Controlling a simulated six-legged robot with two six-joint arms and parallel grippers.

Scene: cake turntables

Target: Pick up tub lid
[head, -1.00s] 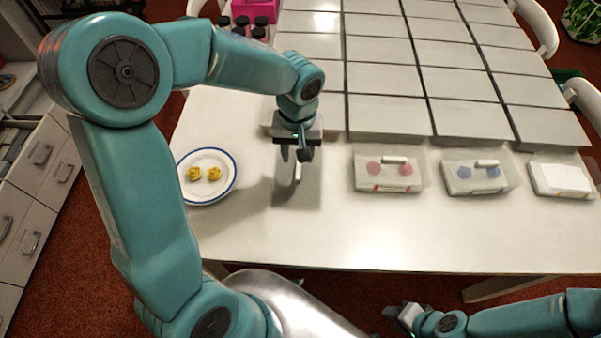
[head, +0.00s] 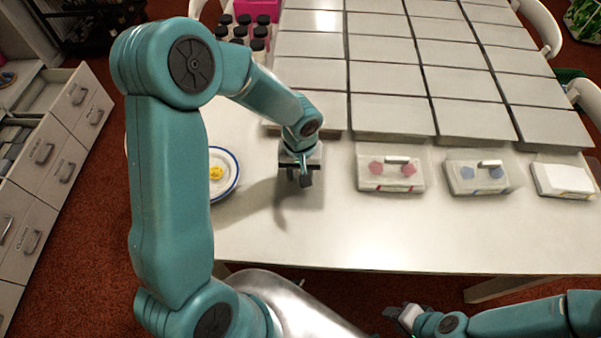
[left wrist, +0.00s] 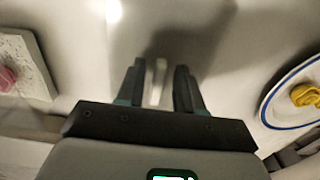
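The tub lid's pale upright handle (left wrist: 158,82) shows between the fingers of my left gripper (left wrist: 158,88) in the left wrist view, with a gap on either side. My left gripper is open and points down at the table; it also shows in the head view (head: 305,180), where it hides the handle. The rest of the lid is clear or blurred, and I cannot make out its edges. My right gripper (head: 398,314) is low, in front of the table's near edge, away from the lid. I cannot tell its opening.
A blue-rimmed plate (head: 234,184) with yellow pieces is left of the gripper, partly behind my arm. Tubs with pink pieces (head: 390,185) and blue pieces (head: 478,188), and a white box (head: 562,180), stand to the right. Grey panels (head: 390,115) lie behind. The front table strip is clear.

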